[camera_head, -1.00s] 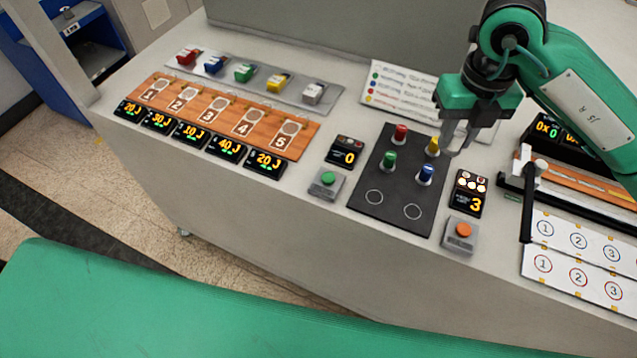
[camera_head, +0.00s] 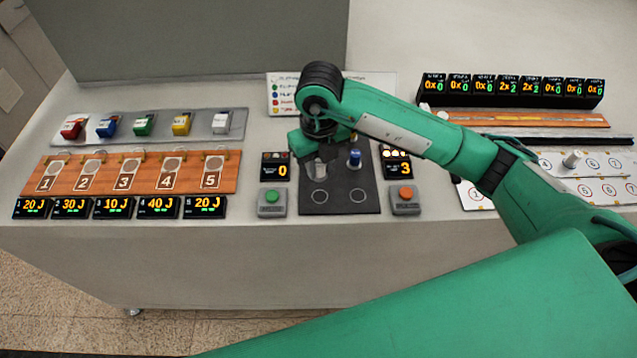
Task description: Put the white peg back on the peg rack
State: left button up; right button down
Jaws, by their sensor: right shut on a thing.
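A small white peg (camera_head: 573,158) stands on the white numbered board (camera_head: 520,190) at the right, apart from my grippers. The dark rack plate (camera_head: 340,207) is in the middle of the counter, with two empty circles at its front. A blue peg (camera_head: 354,158) stands on it. My right gripper (camera_head: 319,172) is low over the plate's left column, left of the blue peg, where the green peg stood in the earlier view. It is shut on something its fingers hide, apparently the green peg. The red and yellow pegs are hidden behind my arm. My left gripper is out of view.
A green button (camera_head: 271,202) and an orange button (camera_head: 405,200) flank the plate. Coloured blocks on a grey strip (camera_head: 165,137) and a numbered wooden board (camera_head: 48,190) lie at the left. A legend card (camera_head: 284,92) is behind. My right arm crosses the counter's right.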

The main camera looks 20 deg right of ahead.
aim_at(320, 177)
notch_tip(320, 177, down, 3)
jog(key=shift+d+p, duration=0.15)
jog(key=shift+p, duration=0.15)
jog(key=shift+f, duration=0.55)
notch_tip(320, 177, down, 4)
jog(key=shift+p, duration=0.6)
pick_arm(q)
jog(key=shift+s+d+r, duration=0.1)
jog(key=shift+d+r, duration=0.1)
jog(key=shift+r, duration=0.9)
pick_arm(e)
jog(key=shift+f, duration=0.1)
jog(key=shift+f+b, duration=0.15)
jog(key=shift+b, duration=0.15)
jog(key=c, duration=1.2)
grip_release()
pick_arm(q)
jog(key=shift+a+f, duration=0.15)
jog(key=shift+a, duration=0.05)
